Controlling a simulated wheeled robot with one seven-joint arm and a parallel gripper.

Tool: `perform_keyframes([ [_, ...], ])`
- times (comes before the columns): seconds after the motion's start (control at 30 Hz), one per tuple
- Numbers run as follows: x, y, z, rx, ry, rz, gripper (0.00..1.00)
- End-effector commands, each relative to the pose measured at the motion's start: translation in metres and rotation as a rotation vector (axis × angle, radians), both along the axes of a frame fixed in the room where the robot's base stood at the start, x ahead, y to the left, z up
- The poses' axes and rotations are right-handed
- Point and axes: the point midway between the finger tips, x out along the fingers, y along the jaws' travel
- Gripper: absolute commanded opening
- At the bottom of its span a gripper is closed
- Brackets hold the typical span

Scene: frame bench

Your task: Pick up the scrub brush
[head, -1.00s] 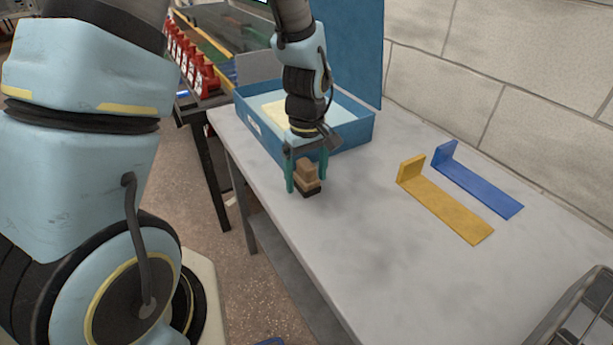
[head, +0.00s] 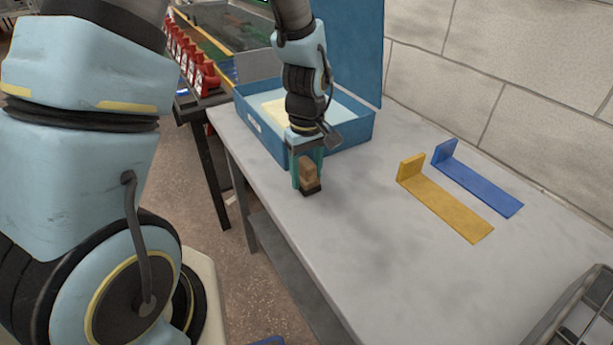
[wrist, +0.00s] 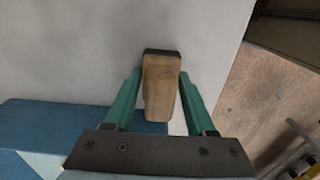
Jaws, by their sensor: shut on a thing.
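The scrub brush (head: 308,175) has a wooden body and a dark base, and stands on the grey bench in front of the blue box. In the wrist view the brush (wrist: 161,85) sits between the two teal fingers, its dark end at the top. My gripper (head: 308,178) points down and is shut on the brush. It also shows in the wrist view (wrist: 160,95). The brush's underside is hidden, and I cannot tell whether it is clear of the bench top.
An open blue box (head: 262,140) with a raised lid stands right behind my gripper. Yellow (head: 447,207) and blue (head: 480,187) L-shaped pieces lie to the right. A metal rack (head: 585,315) is at the lower right. The bench (head: 375,250) is clear in between.

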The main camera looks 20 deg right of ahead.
Motion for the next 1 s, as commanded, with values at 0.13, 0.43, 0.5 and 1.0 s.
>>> perform_keyframes([
  [0.13, 0.0, 0.0, 0.0, 0.0, 0.0, 0.0, 0.0],
  [0.43, 0.001, -0.001, 0.025, -0.005, -0.005, 0.001, 0.0],
  [0.5, 0.001, -0.001, 0.039, -0.005, -0.005, 0.001, 0.0],
  [1.0, 0.0, 0.0, 0.1, -0.001, 0.0, 0.0, 0.0],
])
